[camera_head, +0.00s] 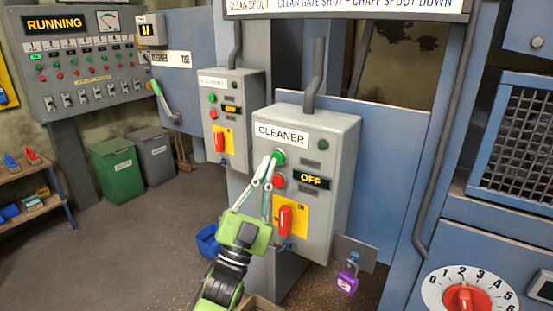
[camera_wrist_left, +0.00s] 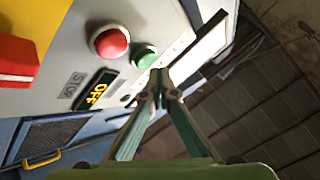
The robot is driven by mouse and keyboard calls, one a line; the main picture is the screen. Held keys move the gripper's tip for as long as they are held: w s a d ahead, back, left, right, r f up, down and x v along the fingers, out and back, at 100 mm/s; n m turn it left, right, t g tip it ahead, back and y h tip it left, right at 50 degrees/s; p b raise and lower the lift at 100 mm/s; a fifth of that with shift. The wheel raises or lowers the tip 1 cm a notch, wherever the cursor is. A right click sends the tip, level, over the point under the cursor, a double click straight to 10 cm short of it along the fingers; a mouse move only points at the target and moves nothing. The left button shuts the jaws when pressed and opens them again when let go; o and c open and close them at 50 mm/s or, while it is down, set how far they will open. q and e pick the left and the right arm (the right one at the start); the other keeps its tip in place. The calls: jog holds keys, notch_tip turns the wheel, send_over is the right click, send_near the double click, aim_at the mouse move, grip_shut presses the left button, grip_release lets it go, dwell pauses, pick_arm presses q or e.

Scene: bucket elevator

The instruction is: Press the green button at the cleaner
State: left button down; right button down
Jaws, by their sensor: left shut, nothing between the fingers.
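The cleaner box (camera_head: 330,160) is a grey control box labelled CLEANER. Its green button (camera_head: 280,154) is at the upper left of the panel, above a red button (camera_head: 278,181), and its display (camera_head: 312,180) reads OFF. My left gripper (camera_head: 271,162) is shut and empty, its fingertips at the green button and partly covering it. In the left wrist view the green button (camera_wrist_left: 146,57) lies just beyond the shut fingertips (camera_wrist_left: 160,77). I cannot tell whether they touch it. The red button (camera_wrist_left: 110,41) is to its left. My right gripper is not in view.
A red switch (camera_head: 285,220) on a yellow plate sits below the buttons. A purple padlock (camera_head: 347,282) hangs at the box's lower right. A similar control box (camera_head: 240,105) stands behind left. A blue bin (camera_head: 207,241) is on the floor left of my arm.

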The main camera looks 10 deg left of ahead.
pick_arm(q)
jog(key=shift+w, duration=0.2)
dwell(0.5)
jog(key=shift+w+d, duration=0.15)
jog(key=shift+w, duration=0.05)
jog(key=shift+w+d+b, duration=0.2)
jog(key=shift+w+b, duration=0.15)
jog(key=shift+w, duration=0.1)
dwell(0.7)
dwell(0.4)
jog(key=shift+s+a+p, duration=0.35)
jog(key=shift+s, duration=0.5)
jog(key=shift+s+a+p, duration=0.25)
jog(key=shift+s+a, duration=0.05)
jog(key=shift+s, duration=0.5)
jog(key=shift+s+a+p, duration=0.25)
jog(key=shift+s+p, duration=0.05)
jog(key=shift+s, duration=0.45)
jog(key=shift+s+a+p, duration=0.25)
jog(key=shift+s+a, duration=0.05)
jog(key=shift+s, duration=0.5)
